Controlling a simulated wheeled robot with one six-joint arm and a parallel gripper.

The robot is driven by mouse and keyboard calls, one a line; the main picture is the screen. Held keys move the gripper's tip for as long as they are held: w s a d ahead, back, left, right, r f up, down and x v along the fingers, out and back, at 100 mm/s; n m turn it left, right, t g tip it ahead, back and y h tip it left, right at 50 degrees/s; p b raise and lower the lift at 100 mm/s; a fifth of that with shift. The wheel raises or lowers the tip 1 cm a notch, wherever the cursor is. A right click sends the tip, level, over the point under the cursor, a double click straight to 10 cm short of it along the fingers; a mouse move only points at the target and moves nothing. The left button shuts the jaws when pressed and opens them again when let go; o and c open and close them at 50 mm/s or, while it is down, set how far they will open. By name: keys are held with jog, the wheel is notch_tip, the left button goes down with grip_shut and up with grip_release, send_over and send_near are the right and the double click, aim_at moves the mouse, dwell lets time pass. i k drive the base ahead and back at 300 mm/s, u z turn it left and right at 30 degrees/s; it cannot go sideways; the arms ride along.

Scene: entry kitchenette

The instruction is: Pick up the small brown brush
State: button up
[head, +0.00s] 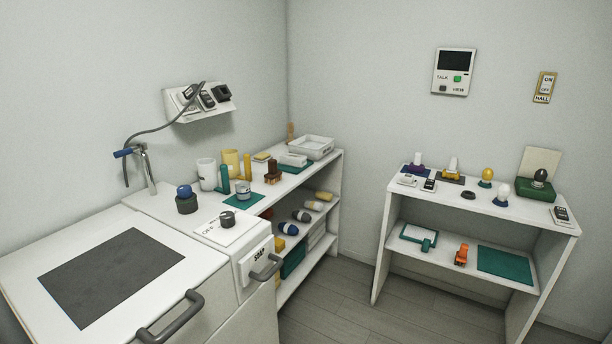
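A small dark brown object (272,172), which looks like the brown brush, stands on the white counter (252,198) left of the room's corner. It is upright, with a narrower top and a wider base. My gripper is not in view.
A white cup (207,173), a yellow cup (231,163) and a green bottle (224,179) crowd the counter. A grey handle (172,318) juts out in front. A second shelf unit (471,204) stands at right. The floor (335,300) between is clear.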

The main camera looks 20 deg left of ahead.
aim_at(273, 176)
jog(key=z, duration=0.25)
jog(key=i, duration=2.5)
jog(key=u, duration=1.3)
jog(key=i, duration=0.8)
jog(key=u, duration=1.15)
jog(key=i, duration=0.15)
jog(key=u, duration=0.05)
